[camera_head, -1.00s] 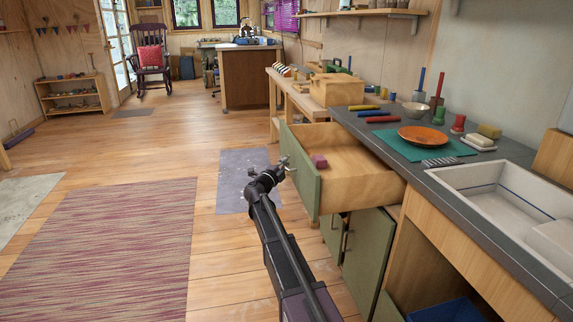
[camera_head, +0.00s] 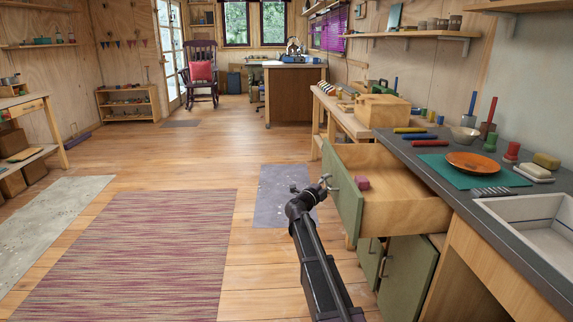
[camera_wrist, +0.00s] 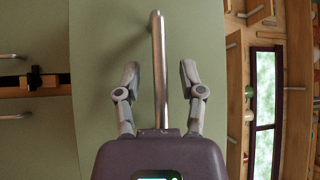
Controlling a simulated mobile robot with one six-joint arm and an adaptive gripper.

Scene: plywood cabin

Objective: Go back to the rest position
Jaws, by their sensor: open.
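My gripper (camera_wrist: 160,85) is open in the wrist view. Its two fingers stand on either side of a metal bar handle (camera_wrist: 157,60) on a green drawer front (camera_wrist: 100,60), with gaps between the fingers and the bar. In the head view my gripper (camera_head: 327,184) is at the front of the pulled-out drawer (camera_head: 405,205), close to its green front (camera_head: 346,205). A small dark pink block (camera_head: 361,183) lies inside the drawer. The handle is too small in the head view to tell contact.
A counter (camera_head: 440,180) with an orange plate (camera_head: 472,162) on a green mat and a sink (camera_head: 525,225) is at right. A green cabinet door (camera_head: 408,278) hangs open below the drawer. A striped rug (camera_head: 130,255) and clear wooden floor lie to the left.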

